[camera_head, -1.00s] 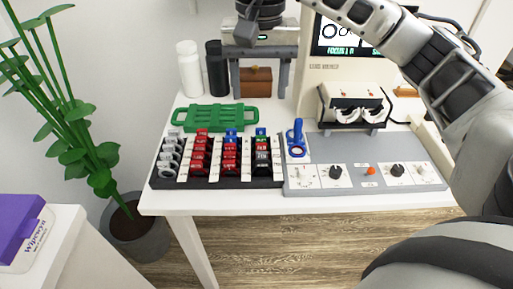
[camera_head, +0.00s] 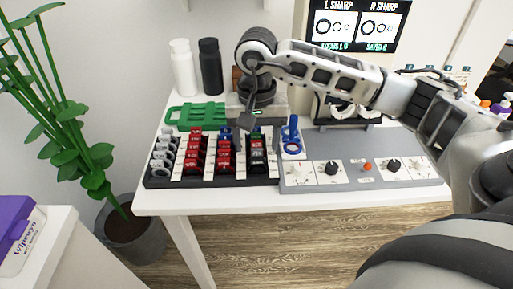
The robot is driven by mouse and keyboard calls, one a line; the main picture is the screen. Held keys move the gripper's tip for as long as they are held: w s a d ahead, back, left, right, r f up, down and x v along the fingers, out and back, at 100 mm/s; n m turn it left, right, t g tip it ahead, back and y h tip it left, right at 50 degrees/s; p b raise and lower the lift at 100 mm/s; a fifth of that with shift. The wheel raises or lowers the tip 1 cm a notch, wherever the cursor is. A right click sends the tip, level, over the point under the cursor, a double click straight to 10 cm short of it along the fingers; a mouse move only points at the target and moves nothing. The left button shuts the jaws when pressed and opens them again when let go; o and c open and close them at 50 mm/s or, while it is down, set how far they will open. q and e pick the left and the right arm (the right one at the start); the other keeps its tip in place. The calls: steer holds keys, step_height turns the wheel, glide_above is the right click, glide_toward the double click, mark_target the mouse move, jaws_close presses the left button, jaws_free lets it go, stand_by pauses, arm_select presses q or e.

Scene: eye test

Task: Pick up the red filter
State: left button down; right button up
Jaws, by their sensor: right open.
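Red filters stand in the black rack (camera_head: 160,182) on the white table. One row of red pieces (camera_head: 194,154) is left of centre, a second row (camera_head: 223,160) is beside it with blue at its far end. A third row (camera_head: 257,158) looks dark and red with green at its far end. My right gripper (camera_head: 246,121) hangs open just above the far end of the rack, near the second and third rows. Its fingers are small and dark here, and I cannot see anything between them. My left gripper is not in view.
A blue ringed handle (camera_head: 291,136) stands on the grey control panel (camera_head: 350,145), right of the rack. White (camera_head: 182,68) and black (camera_head: 210,67) bottles stand at the back. A screen (camera_head: 357,25) is behind my right arm.

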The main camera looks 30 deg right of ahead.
steer(key=shift+f, duration=0.5)
steer(key=c, duration=1.1)
steer(key=shift+o, duration=0.2)
steer(key=shift+r, duration=0.1)
